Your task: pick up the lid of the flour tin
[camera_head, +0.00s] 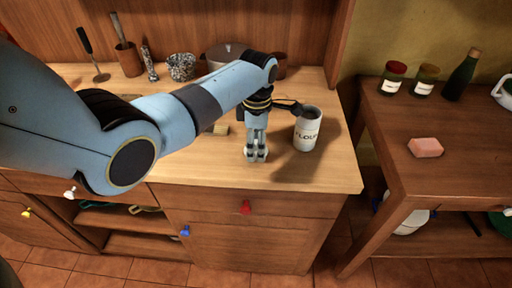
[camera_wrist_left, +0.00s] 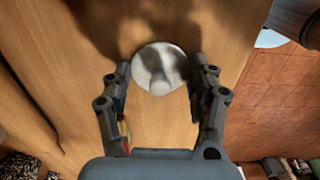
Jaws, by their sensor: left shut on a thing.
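The flour tin (camera_head: 306,133) is a white cylinder with dark FLOUR lettering, upright on the wooden counter. Its top looks open and dark inside. My left gripper (camera_head: 257,156) points down just left of the tin, apart from it, near the counter's front. In the left wrist view a round white lid with a knob (camera_wrist_left: 158,70) lies between the two fingertips (camera_wrist_left: 160,72). The gripper is shut on this lid. In the head view the fingers mostly hide the lid, and its height over the counter is hard to tell. My right gripper is not in view.
A grey-lidded pot (camera_head: 225,52), a speckled pot (camera_head: 181,66) and a utensil holder (camera_head: 129,59) stand along the counter's back. The right table (camera_head: 460,135) holds jars, a green bottle and a pink block (camera_head: 425,147). The counter right of the tin is bare.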

